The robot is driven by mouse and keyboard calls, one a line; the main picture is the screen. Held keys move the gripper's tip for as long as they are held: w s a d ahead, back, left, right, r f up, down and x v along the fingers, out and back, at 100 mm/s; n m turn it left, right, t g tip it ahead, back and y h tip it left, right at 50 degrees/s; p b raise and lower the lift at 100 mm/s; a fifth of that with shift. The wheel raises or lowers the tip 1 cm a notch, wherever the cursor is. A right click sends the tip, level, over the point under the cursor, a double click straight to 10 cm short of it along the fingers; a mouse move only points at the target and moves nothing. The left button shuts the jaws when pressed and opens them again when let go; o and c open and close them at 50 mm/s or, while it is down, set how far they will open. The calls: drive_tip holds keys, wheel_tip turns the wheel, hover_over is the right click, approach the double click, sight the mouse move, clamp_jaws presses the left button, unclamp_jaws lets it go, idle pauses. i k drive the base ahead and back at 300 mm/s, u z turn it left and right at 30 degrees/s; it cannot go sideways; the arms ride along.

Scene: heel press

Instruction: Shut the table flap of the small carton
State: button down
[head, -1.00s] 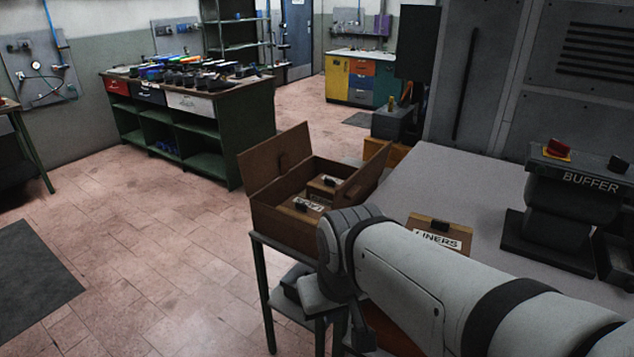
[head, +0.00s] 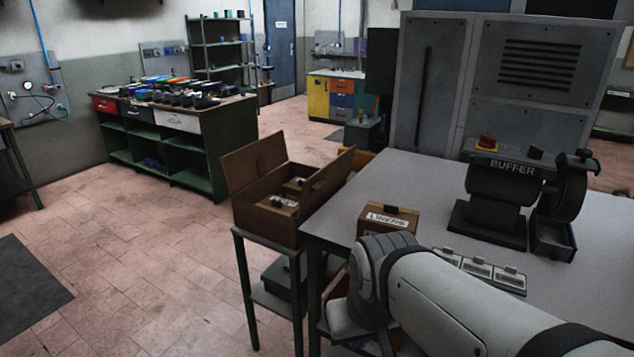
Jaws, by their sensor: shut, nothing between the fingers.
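The small carton (head: 262,222) is a brown open box on a narrow stand beside the grey table. Its left flap (head: 252,163) stands up, tilted outward. Its table-side flap (head: 328,180) also stands open, leaning out towards the table. Small labelled items (head: 283,201) show inside the carton. My arm reaches in from the lower right, and its rounded joint is to the right of and nearer than the carton, apart from it in the picture. I cannot make out my gripper's fingers; the arm's far end is hidden behind or below the arm.
A brown box labelled LINERS (head: 388,220) stands on the grey table (head: 440,185), between the carton and my arm. A buffer machine (head: 500,195) and several small labelled items (head: 478,268) are farther right. The narrow stand (head: 240,262) has a lower shelf.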

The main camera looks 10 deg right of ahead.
sight(314, 188)
drive_tip(key=z, duration=0.15)
drive_tip(key=i, duration=1)
drive_tip(key=z, duration=0.05)
